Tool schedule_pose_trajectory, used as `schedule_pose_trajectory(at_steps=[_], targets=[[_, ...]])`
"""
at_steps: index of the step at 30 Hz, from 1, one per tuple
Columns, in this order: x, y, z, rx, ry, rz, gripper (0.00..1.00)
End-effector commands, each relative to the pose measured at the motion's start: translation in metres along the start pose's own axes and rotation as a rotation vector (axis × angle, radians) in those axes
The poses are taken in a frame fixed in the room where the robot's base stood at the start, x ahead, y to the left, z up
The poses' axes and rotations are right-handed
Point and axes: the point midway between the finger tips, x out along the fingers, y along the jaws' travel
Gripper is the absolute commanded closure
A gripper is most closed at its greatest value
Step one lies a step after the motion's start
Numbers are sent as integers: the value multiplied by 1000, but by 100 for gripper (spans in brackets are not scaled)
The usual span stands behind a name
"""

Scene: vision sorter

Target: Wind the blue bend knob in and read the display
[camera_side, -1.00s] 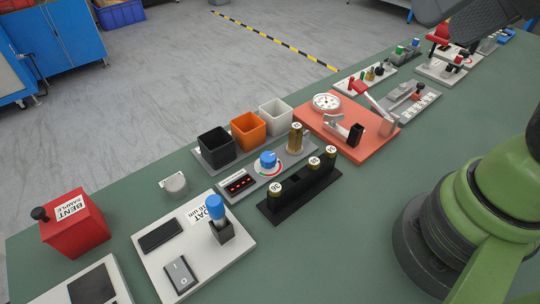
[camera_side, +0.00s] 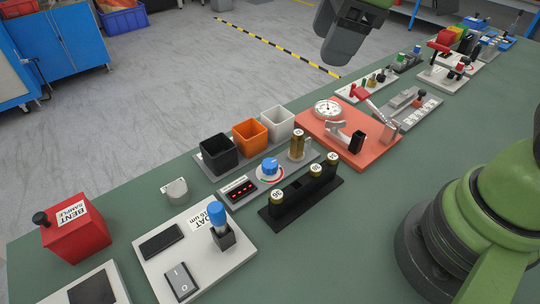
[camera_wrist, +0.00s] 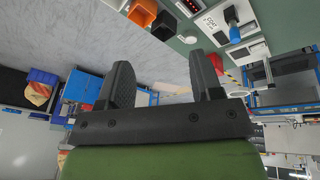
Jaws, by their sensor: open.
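The blue knob (camera_side: 269,164) sits on a grey plate with a red and green arc around its base. The dark display (camera_side: 239,189) with small red lit marks is just left of it on the same plate. The marks are too small to read. A brass-coloured upright piece (camera_side: 297,145) stands at the plate's right end. My gripper (camera_side: 345,40) is high at the top of the side view, well away from the knob. In the wrist view my gripper (camera_wrist: 162,82) has its two dark fingers wide apart with nothing between them.
Black, orange and white bins (camera_side: 249,136) stand behind the knob plate. A black rack (camera_side: 302,192) with brass-topped pieces is in front. A white plate with a blue-topped probe (camera_side: 218,212) and a red box (camera_side: 75,229) are left. A red fixture with a dial (camera_side: 328,108) is right.

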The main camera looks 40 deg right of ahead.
Motion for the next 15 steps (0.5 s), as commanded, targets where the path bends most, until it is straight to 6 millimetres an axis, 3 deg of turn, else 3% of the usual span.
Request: schedule_pose_trajectory(at_steps=[3,9,15], targets=[[47,6,-19,-345,-73,-74,41],[122,3,-35,-865,-136,-201,41],[161,-5,-37,-1133,-150,-277,41]])
